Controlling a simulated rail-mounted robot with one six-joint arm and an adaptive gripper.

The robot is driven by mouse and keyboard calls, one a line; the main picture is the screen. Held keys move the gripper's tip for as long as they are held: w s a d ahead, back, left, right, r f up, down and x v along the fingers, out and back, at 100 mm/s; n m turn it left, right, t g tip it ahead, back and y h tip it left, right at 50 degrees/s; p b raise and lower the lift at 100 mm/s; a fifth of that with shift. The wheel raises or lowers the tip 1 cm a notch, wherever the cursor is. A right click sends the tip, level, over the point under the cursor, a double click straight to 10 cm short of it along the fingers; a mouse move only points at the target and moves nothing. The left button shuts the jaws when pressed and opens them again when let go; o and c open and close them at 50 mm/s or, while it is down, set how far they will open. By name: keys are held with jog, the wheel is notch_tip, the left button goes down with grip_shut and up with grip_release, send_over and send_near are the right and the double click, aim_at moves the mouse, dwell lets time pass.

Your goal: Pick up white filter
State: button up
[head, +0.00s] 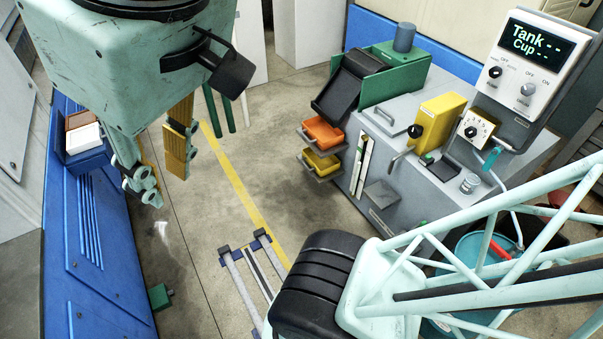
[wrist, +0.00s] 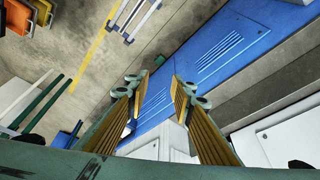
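A white block, which looks like the white filter (head: 84,138), sits in a blue holder (head: 88,158) on the blue cabinet at the left of the head view. A brown block (head: 79,119) lies right behind it in the same holder. My gripper (head: 165,174) hangs to the right of the holder, its ribbed yellow-brown fingers apart and nothing between them. The open fingers also show in the wrist view (wrist: 162,88), above the blue cabinet. White surfaces show low between them there, but I cannot tell whether one is the filter.
The blue cabinet (head: 95,255) runs along the left. A grey machine (head: 415,195) with orange (head: 323,131) and yellow (head: 321,162) trays stands at the right. A rail frame (head: 240,285) lies low in the middle. Bare floor with a yellow line (head: 240,195) lies between.

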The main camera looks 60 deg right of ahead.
jog(key=shift+s, duration=0.1)
jog(key=o, duration=1.6)
jog(key=shift+d, duration=0.15)
